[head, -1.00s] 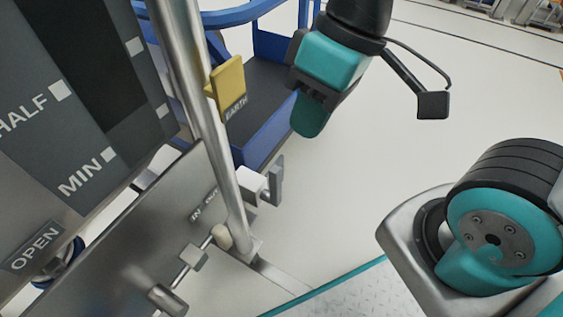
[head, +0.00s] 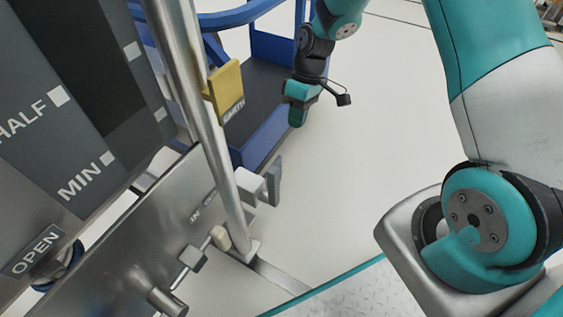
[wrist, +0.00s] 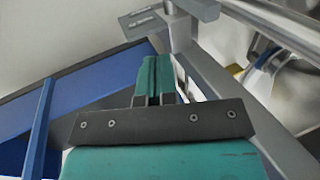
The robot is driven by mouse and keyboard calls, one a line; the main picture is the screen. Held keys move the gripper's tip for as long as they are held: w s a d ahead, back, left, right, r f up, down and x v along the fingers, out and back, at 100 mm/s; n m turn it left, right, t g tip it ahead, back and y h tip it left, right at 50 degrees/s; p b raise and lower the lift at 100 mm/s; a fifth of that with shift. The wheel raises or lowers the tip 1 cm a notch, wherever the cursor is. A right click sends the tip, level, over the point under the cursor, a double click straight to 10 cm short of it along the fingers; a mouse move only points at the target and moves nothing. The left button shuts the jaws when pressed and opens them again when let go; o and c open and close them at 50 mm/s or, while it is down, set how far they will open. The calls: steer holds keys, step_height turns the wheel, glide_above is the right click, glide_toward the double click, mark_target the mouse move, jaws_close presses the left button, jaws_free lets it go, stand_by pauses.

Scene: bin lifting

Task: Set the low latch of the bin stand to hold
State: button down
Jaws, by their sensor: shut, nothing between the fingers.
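A grey metal latch (head: 262,185) with a flat upright handle plate sits low on the bin stand's steel post (head: 212,130). I cannot read which setting it is in. In the wrist view the latch (wrist: 148,22) lies just beyond the fingertips, at the top of the picture. My gripper (head: 297,115) has teal fingers, which are shut and empty. In the head view it hangs above and to the right of the latch, apart from it. In the wrist view my gripper (wrist: 154,70) points toward the latch.
A yellow EARTH clamp (head: 226,86) is on the post above the latch. A sliding rod with a pale knob (head: 220,237) sits on the IN/OUT plate below. A blue cart frame (head: 262,145) stands behind. The floor right of the latch is clear.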

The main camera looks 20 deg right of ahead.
mark_target(273, 172)
steer(key=s+a+f+b, duration=0.4)
steer(key=a+f+b, duration=0.2)
steer(key=f, duration=0.3)
steer(key=shift+s+a, duration=0.15)
steer(key=shift+s, duration=0.2)
stand_by(0.3)
steer(key=shift+s+a+r+t+h+p, duration=0.15)
steer(key=shift+s+a+t+h+p, duration=0.3)
steer(key=shift+s+a+h+p, duration=0.3)
steer(key=shift+s+a+r+t+h+p, duration=0.15)
steer(key=shift+s+a+t+h+p, duration=0.35)
steer(key=shift+a+p, duration=0.3)
steer(key=shift+s+a+f+p, duration=0.25)
steer(key=shift+s+a+p, duration=0.25)
steer(key=shift+a, duration=0.25)
steer(key=shift+s+a+f+p, duration=0.25)
steer(key=shift+s+a+p, duration=0.15)
steer(key=shift+a, duration=0.35)
